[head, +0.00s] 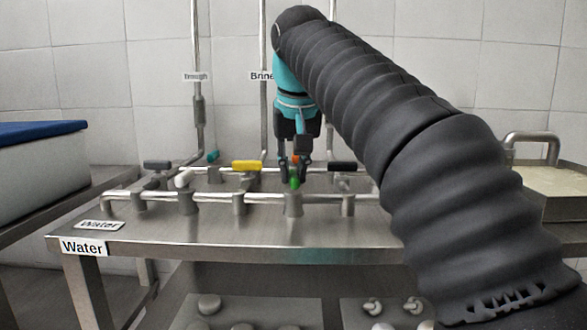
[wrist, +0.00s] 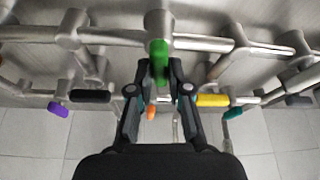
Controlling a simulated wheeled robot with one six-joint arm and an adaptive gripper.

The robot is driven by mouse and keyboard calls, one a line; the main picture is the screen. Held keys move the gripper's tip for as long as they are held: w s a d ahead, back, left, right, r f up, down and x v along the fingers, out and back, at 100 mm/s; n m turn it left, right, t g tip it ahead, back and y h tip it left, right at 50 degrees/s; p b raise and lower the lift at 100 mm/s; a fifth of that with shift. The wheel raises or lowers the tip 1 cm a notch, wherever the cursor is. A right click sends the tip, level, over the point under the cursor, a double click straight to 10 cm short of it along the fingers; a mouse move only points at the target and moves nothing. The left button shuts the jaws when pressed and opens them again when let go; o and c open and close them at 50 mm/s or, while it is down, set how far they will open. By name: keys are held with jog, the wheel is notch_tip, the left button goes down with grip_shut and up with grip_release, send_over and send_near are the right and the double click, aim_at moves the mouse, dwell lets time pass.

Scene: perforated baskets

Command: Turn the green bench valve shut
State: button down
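The green valve handle (head: 295,184) sits on the front pipe of the steel bench, right of the yellow handle in the head view. In the wrist view the green handle (wrist: 158,62) lies crosswise to its pipe. My gripper (head: 294,172) points down over it from behind. In the wrist view my gripper's fingertips (wrist: 159,72) are drawn in close on both sides of the handle and appear to touch it. Part of the handle is hidden by the fingers in the head view.
Nearby handles are yellow (head: 247,166), black (head: 342,166), white (head: 184,178) and teal (head: 212,156). An orange handle (wrist: 151,111) is just beyond my fingers. Vertical pipes rise behind. A sign (head: 82,247) reads Water. A basin (head: 560,185) stands at right.

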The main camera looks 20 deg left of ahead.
jog(key=shift+a+r+m+h+p, duration=0.1)
jog(key=shift+r+m+h+p, duration=0.3)
jog(key=shift+p, duration=0.65)
jog(key=shift+f+m+p, duration=0.35)
jog(key=shift+m+p, duration=0.05)
jog(key=shift+m, duration=0.1)
jog(key=c, duration=1.1)
grip_release()
jog(key=v, duration=0.7)
jog(key=shift+s+r, duration=0.1)
jog(key=shift+s, duration=0.05)
